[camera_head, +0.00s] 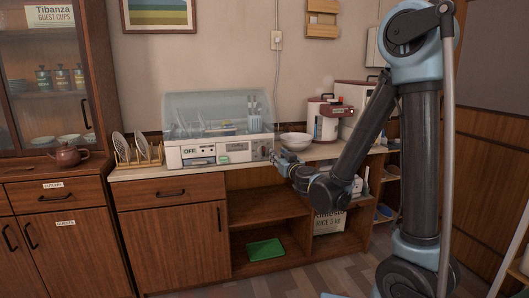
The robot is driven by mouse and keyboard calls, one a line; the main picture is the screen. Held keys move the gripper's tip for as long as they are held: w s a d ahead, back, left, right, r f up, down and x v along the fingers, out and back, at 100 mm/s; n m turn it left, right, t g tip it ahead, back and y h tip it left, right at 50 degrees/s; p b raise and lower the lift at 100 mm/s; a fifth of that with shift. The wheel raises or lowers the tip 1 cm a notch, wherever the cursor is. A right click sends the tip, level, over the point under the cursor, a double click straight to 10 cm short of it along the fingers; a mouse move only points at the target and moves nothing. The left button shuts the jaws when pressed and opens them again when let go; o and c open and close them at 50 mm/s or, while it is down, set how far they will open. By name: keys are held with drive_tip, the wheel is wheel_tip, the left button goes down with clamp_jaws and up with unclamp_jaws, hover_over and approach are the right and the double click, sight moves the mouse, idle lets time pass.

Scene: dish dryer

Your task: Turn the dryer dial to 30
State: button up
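The dish dryer (174,158) stands on the counter, with a white front panel and a clear domed cover closed over dishes. An "OFF" label (189,151) is on the left of its front. The dial area (262,149) is at the right end of the panel. The dial's setting is too small to read. My gripper (276,158) is at the right end of the panel, close in front of the dial area. I cannot tell whether it touches the dial. Its fingers are too small and partly hidden to show whether they are open or shut.
A white bowl (296,141) stands just right of the dryer, near my wrist. A red and white appliance (326,121) is behind my arm. A plate rack (136,152) stands left of the dryer. A teapot (69,155) is at far left. Open shelves (262,207) lie below the counter.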

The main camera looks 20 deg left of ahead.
wheel_tip(320, 180, down, 3)
drive_tip(key=a, duration=0.1)
approach(264, 148)
drive_tip(key=shift+m+h, duration=0.3)
drive_tip(key=shift+h, duration=0.1)
drive_tip(key=x, duration=0.9)
drive_tip(key=shift+a+r, duration=0.2)
clamp_jaws()
drive_tip(key=shift+s+a, duration=0.1)
drive_tip(key=shift+a, duration=0.1)
drive_tip(key=shift+d, duration=0.15)
